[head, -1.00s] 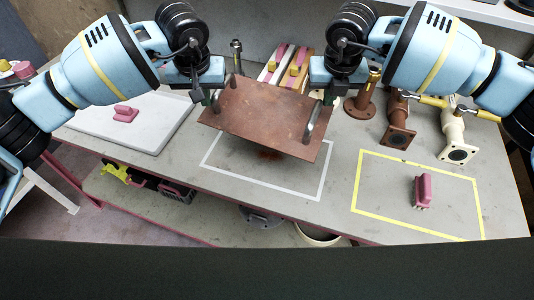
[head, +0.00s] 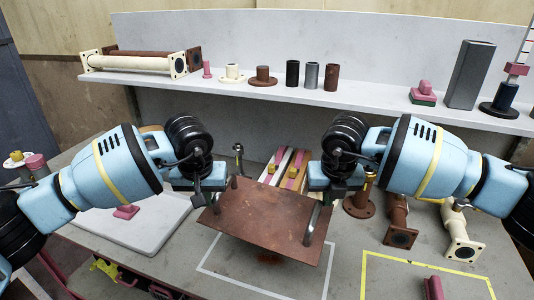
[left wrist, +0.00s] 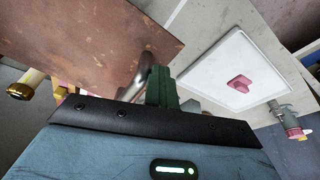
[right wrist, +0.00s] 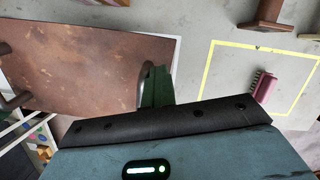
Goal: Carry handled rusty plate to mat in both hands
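The rusty plate (head: 262,235) is a brown rectangular sheet with a metal handle at each end. It hangs a little above the table over a white outline, with a shadow beneath it. My left gripper (head: 213,197) is at the left handle, and its green fingers close around the bar in the left wrist view (left wrist: 160,88). My right gripper (head: 326,196) is at the right handle (head: 312,224), with its fingers on it in the right wrist view (right wrist: 155,88).
A yellow outline (head: 366,275) with another pink brush (head: 433,288) lies to the right. Flanged pipes (head: 400,228) stand behind it. Wooden strips with yellow and pink pieces (head: 290,172) lie behind the plate. A shelf (head: 300,93) with pipe parts runs along the back.

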